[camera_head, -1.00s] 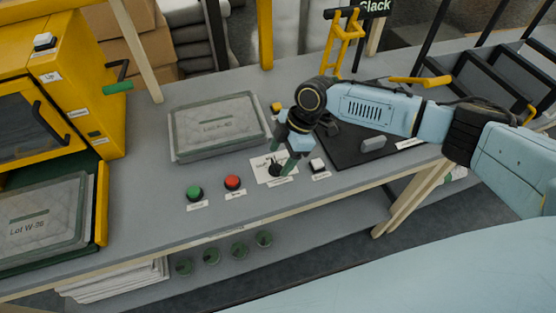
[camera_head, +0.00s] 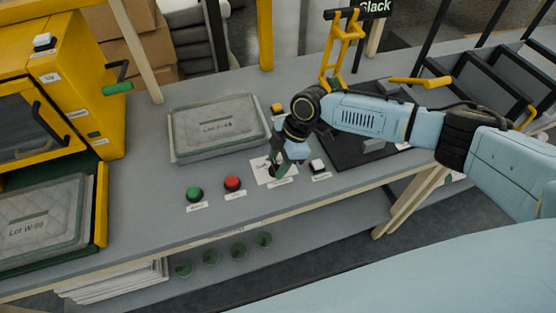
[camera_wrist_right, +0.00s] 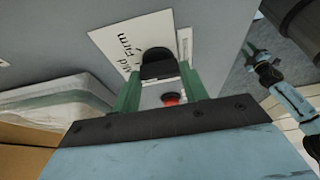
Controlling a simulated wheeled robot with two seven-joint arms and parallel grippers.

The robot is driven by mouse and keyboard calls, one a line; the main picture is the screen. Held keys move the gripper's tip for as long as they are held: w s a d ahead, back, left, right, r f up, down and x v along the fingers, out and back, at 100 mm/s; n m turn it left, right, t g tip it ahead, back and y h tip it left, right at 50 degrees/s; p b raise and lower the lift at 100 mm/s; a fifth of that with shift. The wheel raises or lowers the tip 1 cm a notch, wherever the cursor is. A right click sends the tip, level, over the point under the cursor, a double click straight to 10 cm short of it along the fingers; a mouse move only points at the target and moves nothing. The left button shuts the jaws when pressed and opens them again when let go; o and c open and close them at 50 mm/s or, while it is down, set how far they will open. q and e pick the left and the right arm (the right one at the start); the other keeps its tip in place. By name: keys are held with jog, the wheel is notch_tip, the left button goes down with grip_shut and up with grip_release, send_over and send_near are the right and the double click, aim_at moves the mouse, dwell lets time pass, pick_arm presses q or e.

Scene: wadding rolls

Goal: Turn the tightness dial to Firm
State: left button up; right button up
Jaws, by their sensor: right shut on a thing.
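The tightness dial is a black knob on a white label card (camera_head: 261,172) on the bench; the dial (camera_wrist_right: 158,66) shows best in the right wrist view. There the card (camera_wrist_right: 118,40) reads "Mid" and "Firm". My right gripper (camera_head: 278,172) reaches down over the dial, and its green fingers are shut on the knob, one on each side. In the head view the fingers hide most of the dial. I cannot tell which word its pointer faces.
A green button (camera_head: 194,194) and a red button (camera_head: 233,183) stand left of the card, and a white button (camera_head: 318,166) stands right. A yellow machine (camera_head: 75,80) stands at the left. The front strip of the bench is clear.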

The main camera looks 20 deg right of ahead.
jog(key=shift+s+r+m+t+p, duration=0.15)
jog(key=shift+m+t+p, duration=0.15)
jog(key=shift+m+p, duration=0.55)
jog(key=m+t+p, duration=0.1)
jog(key=m+p, duration=0.2)
jog(key=p, duration=0.1)
jog(key=m+t+h+p, duration=0.1)
jog(key=m+p, duration=0.2)
jog(key=p, duration=0.1)
jog(key=shift+s+a, duration=0.1)
jog(key=shift+m+t+h+p, duration=0.3)
jog(key=shift+m+t+p, duration=0.2)
jog(key=shift+m+p, duration=0.8)
jog(key=o, duration=1)
jog(key=p+v, duration=0.2)
jog(key=v, duration=1.1)
